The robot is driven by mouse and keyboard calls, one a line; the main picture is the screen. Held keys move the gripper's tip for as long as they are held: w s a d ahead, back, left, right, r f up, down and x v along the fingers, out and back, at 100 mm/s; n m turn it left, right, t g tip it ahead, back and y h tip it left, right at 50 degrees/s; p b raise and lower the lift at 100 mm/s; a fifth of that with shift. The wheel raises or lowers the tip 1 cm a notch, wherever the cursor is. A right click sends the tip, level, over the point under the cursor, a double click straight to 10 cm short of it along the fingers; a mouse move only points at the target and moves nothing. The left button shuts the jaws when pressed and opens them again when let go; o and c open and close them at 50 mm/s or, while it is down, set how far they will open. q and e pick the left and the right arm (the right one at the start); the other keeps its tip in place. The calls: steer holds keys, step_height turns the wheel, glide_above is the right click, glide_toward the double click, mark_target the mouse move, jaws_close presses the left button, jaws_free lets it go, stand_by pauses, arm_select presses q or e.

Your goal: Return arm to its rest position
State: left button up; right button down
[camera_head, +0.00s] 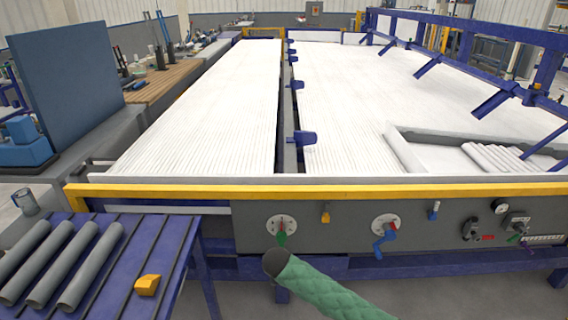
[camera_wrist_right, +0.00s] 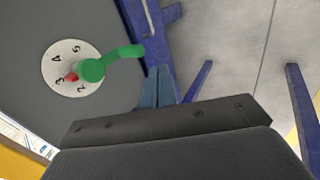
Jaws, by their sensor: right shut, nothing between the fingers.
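My right arm, in a green quilted sleeve, reaches in from the bottom right of the head view. Its dark end is just below a white dial (camera_head: 273,226) with a green handle (camera_head: 281,239). In the wrist view my right gripper (camera_wrist_right: 158,82) is shut and empty, its bluish fingertips to the right of the dial and apart from the handle (camera_wrist_right: 112,63). The dial (camera_wrist_right: 51,60) bears numbers, and the red tip (camera_wrist_right: 71,77) of its handle is close to the 3. My left gripper is not in view.
Three grey pipes (camera_head: 90,265) and a yellow block (camera_head: 147,285) lie on a blue rack at the left. The grey panel (camera_head: 345,240) carries other handles, including a blue one (camera_head: 383,240). More pipes (camera_head: 497,158) lie on the white bed behind the yellow rail (camera_head: 330,190).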

steer(key=s+r+m+y+p, duration=0.1)
steer(key=s+r+m, duration=0.3)
steer(key=r, duration=0.3)
steer(key=s+r+m+y, duration=0.1)
steer(key=s+r+m, duration=0.2)
steer(key=r, duration=0.3)
steer(key=s+d+r+m+p, duration=0.2)
steer(key=s+d+r+m, duration=0.3)
steer(key=s, duration=0.5)
steer(key=s+d+f+m+p, duration=0.2)
steer(key=s+d, duration=0.7)
steer(key=s, duration=0.3)
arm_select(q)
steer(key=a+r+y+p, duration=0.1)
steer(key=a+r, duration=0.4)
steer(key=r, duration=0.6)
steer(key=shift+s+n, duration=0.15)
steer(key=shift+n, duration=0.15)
arm_select(e)
steer(key=s+f+g, duration=0.2)
steer(key=s+f, duration=0.2)
steer(key=s, duration=0.4)
steer(key=s+d+f+m+g, duration=0.1)
steer(key=s+f, duration=0.3)
steer(key=s, duration=0.4)
steer(key=shift+d+f+g, duration=0.3)
steer(key=shift+f+g, duration=0.1)
steer(key=shift+g, duration=0.2)
